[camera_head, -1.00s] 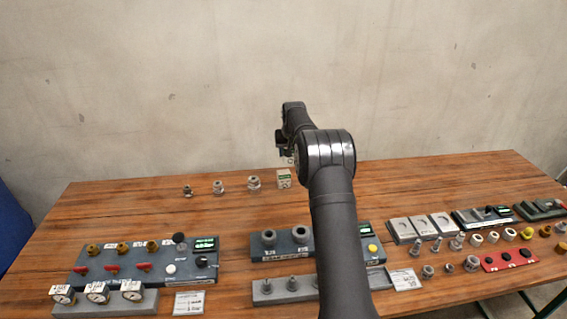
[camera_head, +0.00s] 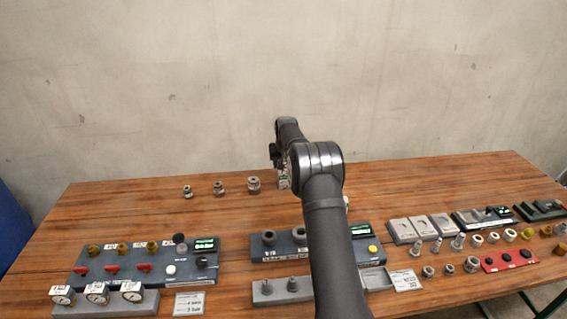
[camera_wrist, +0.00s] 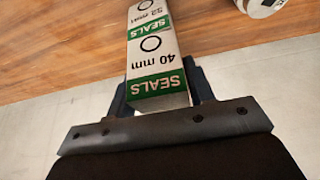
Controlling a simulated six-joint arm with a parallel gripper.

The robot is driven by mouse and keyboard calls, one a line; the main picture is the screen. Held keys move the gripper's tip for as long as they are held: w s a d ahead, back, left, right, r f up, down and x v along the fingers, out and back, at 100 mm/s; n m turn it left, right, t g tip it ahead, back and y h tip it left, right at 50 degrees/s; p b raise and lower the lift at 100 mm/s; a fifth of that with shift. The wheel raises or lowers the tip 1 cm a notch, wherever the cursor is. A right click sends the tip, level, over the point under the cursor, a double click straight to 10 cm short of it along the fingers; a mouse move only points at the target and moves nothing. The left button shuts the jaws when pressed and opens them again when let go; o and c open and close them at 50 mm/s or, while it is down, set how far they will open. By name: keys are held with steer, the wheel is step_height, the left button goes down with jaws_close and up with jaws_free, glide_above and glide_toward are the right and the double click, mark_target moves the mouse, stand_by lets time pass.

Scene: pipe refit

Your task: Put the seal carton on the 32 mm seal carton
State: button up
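The seal carton (camera_wrist: 157,75), white with green bands and marked 40 mm, sits between the two fingers of my gripper (camera_wrist: 160,88) in the wrist view. The fingers lie close against its sides and look shut on it. The 32 mm seal carton (camera_wrist: 147,14) shows directly beyond it, lined up with it; whether they touch is hard to tell. In the head view my gripper (camera_head: 278,157) is at the back of the table, and my arm partly hides the white and green carton area (camera_head: 283,181).
Several metal fittings (camera_head: 219,188) stand in a row left of the cartons; one metal part (camera_wrist: 262,5) shows near the top right of the wrist view. Panels with valves, gauges and sockets (camera_head: 145,262) fill the front of the table.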

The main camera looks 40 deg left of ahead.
steer(key=o, duration=0.3)
steer(key=shift+s+r, duration=0.1)
steer(key=shift+r, duration=0.4)
steer(key=v, duration=1.1)
steer(key=shift+d+r, duration=0.1)
steer(key=shift+d, duration=0.05)
